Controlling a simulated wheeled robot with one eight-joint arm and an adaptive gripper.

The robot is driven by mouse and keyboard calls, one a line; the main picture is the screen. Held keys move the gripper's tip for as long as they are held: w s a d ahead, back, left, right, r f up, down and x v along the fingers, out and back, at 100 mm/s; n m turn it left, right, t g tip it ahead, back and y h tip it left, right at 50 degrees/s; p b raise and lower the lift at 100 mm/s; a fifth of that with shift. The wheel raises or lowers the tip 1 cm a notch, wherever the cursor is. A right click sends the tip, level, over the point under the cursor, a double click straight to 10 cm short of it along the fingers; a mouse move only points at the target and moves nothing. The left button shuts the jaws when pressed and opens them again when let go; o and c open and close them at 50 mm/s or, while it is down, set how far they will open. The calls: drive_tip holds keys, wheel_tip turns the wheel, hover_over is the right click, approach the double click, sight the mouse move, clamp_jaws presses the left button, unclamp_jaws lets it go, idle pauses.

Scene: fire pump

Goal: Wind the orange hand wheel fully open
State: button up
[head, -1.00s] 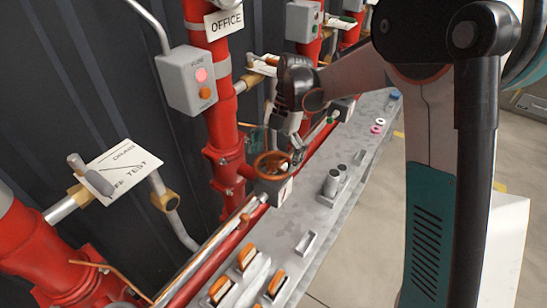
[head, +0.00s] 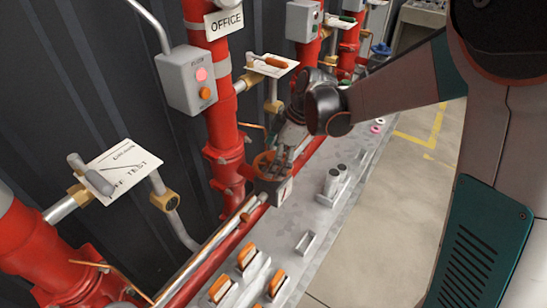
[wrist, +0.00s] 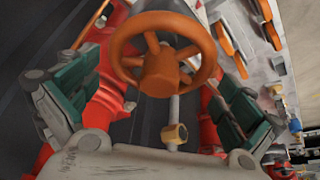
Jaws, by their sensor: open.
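The orange hand wheel (head: 264,164) sits on a small valve on the red pipework, left of centre in the head view. It fills the upper middle of the wrist view (wrist: 158,72), with its rim, spokes and hub showing. My gripper (head: 281,158) is at the wheel, coming in from the upper right and partly hiding its rim. In the wrist view my gripper (wrist: 157,80) is open, its two green-padded fingers spread left and right of the wheel. A gap shows between the rim and the right finger; I cannot tell about contact at the left. The wheel's turn position cannot be told.
A red riser (head: 220,120) stands close behind the wheel.

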drive_tip(key=m, duration=0.2)
drive_tip(key=m+t, duration=0.1)
drive_tip(key=m, duration=0.1)
drive_tip(key=shift+s+t+h, duration=0.1)
drive_tip(key=shift+t+h, duration=0.2)
drive_tip(key=m+t, duration=0.1)
drive_tip(key=m, duration=0.3)
drive_tip(key=shift+h, duration=0.3)
drive_tip(key=c, duration=1.2)
drive_tip(key=n+g, duration=0.1)
drive_tip(key=n, duration=0.3)
drive_tip(key=shift+d+f+n+y, duration=0.1)
drive_tip(key=shift+n+y, duration=0.2)
drive_tip(key=shift+y, duration=0.1)
drive_tip(key=n+g, duration=0.1)
drive_tip(key=n, duration=0.2)
drive_tip(key=shift+n+g, duration=0.3)
